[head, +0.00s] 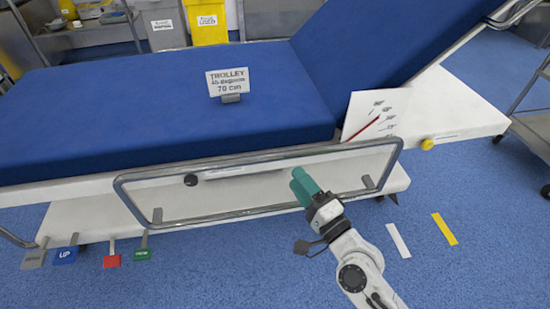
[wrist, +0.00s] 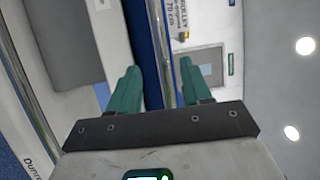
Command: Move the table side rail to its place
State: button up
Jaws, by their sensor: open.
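The table side rail (head: 250,160) is a long metal loop along the near side of the operating table. It hangs low beside the blue mattress (head: 150,115), with its top bar near the mattress's lower edge. My gripper (head: 299,178) has green fingers and is in front of the rail's right half, between its top and bottom bars in the picture. In the wrist view the fingers (wrist: 160,78) are spread, and a metal bar runs lengthwise through the picture between them. I cannot tell whether they touch it. A black knob (head: 191,180) is seen through the rail.
A trolley sign (head: 228,84) stands on the mattress. An angle scale card (head: 374,116) and a yellow knob (head: 427,144) are to the right. Coloured pedals, including a red one (head: 112,261), are at lower left.

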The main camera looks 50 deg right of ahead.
jog(key=p+x, duration=0.2)
jog(key=x, duration=0.8)
jog(key=shift+w+r, duration=0.2)
jog(key=shift+w, duration=0.05)
jog(key=shift+c, duration=0.5)
grip_shut()
